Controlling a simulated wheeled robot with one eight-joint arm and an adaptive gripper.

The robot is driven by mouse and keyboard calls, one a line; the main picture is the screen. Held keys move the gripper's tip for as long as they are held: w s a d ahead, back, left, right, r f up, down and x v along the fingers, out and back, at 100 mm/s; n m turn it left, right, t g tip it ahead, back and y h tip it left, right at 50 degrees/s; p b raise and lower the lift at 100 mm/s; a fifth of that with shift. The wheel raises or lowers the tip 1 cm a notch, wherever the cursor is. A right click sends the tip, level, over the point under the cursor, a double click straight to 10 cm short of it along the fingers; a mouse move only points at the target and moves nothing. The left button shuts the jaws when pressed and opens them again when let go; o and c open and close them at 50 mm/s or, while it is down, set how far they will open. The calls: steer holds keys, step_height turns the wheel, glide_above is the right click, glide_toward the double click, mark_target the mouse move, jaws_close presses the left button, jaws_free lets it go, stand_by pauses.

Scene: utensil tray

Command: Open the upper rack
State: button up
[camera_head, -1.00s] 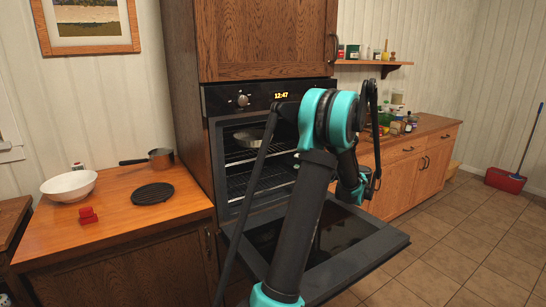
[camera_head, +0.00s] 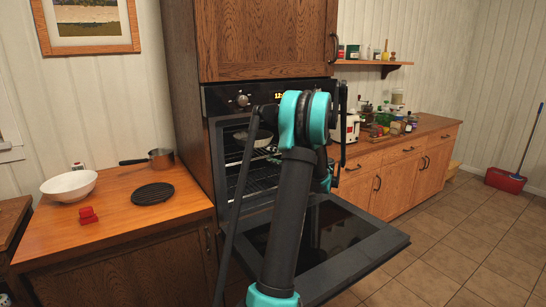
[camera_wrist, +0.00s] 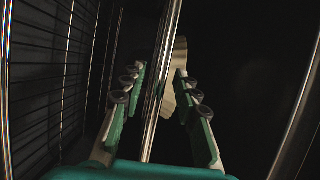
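The oven stands open with its door (camera_head: 345,240) folded down. The upper rack (camera_head: 232,158) is inside the oven, with a round pan (camera_head: 252,138) on it. In the head view, my arm hides part of the racks and my gripper's fingers. In the wrist view, my gripper (camera_wrist: 155,90) is open, with its two fingers apart. A shiny metal bar (camera_wrist: 152,125) runs between the fingers, apparently a rack bar. A pale beige surface (camera_wrist: 180,75) shows behind the bar; I cannot tell what it is.
A lower rack (camera_head: 262,185) sits beneath. More rack wires (camera_wrist: 60,75) show at left in the wrist view. The counter at left holds a white bowl (camera_head: 68,186), a saucepan (camera_head: 160,158) and a black trivet (camera_head: 153,193).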

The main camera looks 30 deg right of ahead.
jaws_close()
steer(key=shift+s, duration=0.1)
stand_by(0.4)
